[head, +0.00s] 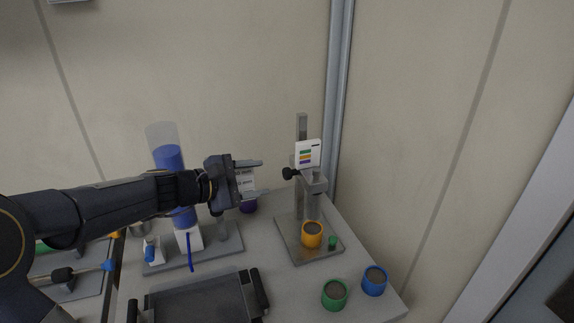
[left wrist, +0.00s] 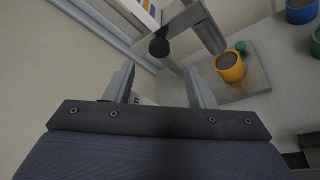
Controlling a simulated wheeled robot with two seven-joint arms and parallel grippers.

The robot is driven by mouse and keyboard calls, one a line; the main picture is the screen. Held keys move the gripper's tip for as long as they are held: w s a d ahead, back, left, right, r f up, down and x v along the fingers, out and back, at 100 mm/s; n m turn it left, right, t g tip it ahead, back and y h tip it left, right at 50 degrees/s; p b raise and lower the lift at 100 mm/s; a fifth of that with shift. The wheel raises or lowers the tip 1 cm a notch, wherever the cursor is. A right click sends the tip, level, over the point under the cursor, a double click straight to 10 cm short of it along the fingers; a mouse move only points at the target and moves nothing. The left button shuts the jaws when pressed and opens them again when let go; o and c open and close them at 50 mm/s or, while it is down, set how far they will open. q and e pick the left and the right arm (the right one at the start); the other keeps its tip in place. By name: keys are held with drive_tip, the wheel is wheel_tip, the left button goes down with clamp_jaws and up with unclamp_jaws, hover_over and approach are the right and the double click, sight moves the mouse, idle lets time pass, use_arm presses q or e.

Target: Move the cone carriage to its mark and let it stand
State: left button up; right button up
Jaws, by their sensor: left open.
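The cone carriage (head: 314,183) is a grey block on the upright column (head: 302,127) of a metal stand, with a dark round knob (head: 290,174) on its left side. In the left wrist view the knob (left wrist: 159,47) shows just beyond the fingertips, upper middle. A card with coloured stripes (head: 307,153) is above the carriage. Below it, an orange cup of soil (head: 311,240) stands on the stand's base plate (head: 297,253). My left gripper (head: 262,177) is open and empty, left of the knob and apart from it. I cannot make out the mark clearly. My right gripper is out of view.
A green button (head: 332,242) is beside the orange cup. Green (head: 334,295) and blue (head: 374,281) soil cups stand at the table's front right. A clear cylinder with blue liquid (head: 168,160) stands behind my left arm. A dark tray (head: 200,300) is in front.

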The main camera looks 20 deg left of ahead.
sight(284, 175)
use_arm(q)
drive_tip(key=x, duration=0.8)
drive_tip(key=shift+a, duration=0.1)
clamp_jaws()
